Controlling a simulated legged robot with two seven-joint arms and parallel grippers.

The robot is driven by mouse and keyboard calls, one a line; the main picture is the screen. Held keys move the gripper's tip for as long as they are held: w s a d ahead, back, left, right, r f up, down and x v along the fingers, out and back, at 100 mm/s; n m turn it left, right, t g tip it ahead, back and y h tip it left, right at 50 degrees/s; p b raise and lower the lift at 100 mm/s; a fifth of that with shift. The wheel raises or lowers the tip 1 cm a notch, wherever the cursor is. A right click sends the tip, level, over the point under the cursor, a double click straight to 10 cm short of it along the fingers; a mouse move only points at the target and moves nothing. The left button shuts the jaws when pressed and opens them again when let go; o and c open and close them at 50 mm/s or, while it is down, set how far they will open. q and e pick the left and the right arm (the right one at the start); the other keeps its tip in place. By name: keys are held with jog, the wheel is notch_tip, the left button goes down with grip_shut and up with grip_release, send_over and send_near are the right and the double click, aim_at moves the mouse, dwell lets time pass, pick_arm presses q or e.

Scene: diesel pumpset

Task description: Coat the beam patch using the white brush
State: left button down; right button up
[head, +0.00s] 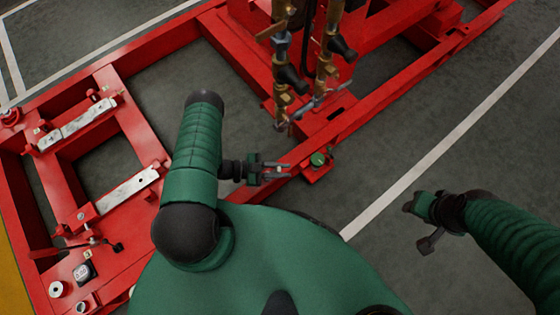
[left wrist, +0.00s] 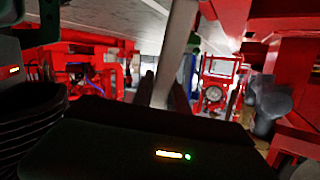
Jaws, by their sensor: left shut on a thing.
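My left gripper (head: 272,172) is shut on a small pale thing beside the red beam (head: 345,125). Its fingers hide most of that thing in the head view. In the left wrist view a pale, straight bar (left wrist: 176,50) rises in front of the dark gripper body; it may be the white brush's handle, and no bristles show. I cannot make out a separate patch on the beam. My right gripper (head: 420,225) hangs empty-looking over the grey floor at the right; its finger gap is unclear.
A small green round thing (head: 318,159) sits on a red plate beside the beam, close right of my left gripper. Brass valves and pipes (head: 282,70) stand above it. Pale metal plates (head: 127,189) lie on the red frame at left. Floor at right is clear.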

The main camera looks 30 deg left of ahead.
pick_arm(q)
jog(key=w, duration=0.1)
jog(key=w+d, duration=0.1)
jog(key=w, duration=0.1)
jog(key=shift+w+d, duration=0.25)
jog(key=shift+w, duration=0.05)
dwell(0.6)
notch_tip(320, 180, up, 8)
jog(key=p, duration=0.6)
jog(key=shift+p, duration=0.4)
